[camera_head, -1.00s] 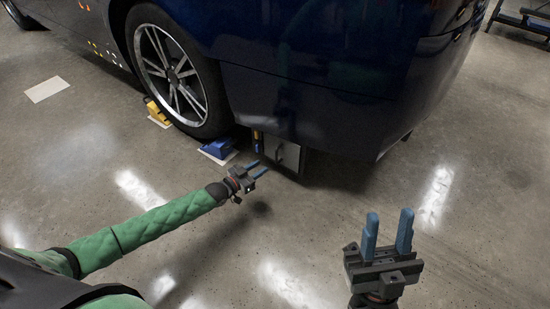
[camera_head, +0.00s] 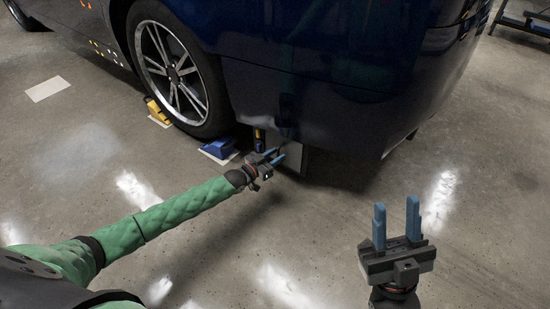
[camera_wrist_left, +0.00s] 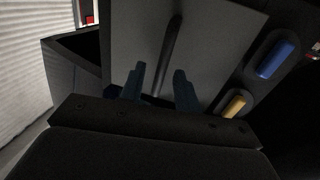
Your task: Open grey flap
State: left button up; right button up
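The grey flap (camera_wrist_left: 215,45) fills the upper middle of the left wrist view as a flat panel with a dark bar handle (camera_wrist_left: 170,45). In the head view the grey box (camera_head: 306,162) with the flap stands low under the car's rear edge, partly hidden by my left gripper (camera_head: 278,155). In the left wrist view my left gripper (camera_wrist_left: 160,69) is open, its two blue fingers on either side of the handle's lower part. I cannot tell whether they touch it. The flap looks closed. My right gripper (camera_head: 396,204) is open and empty, pointing up at the lower right.
The dark blue car (camera_head: 320,70) overhangs the box closely. A blue chock (camera_head: 218,149) and a yellow chock (camera_head: 157,113) sit by the wheel (camera_head: 173,70). A blue pad (camera_wrist_left: 276,59) and a yellow pad (camera_wrist_left: 234,106) lie right of the flap. The floor in front is clear.

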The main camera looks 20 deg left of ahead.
pick_arm(q)
grip_shut()
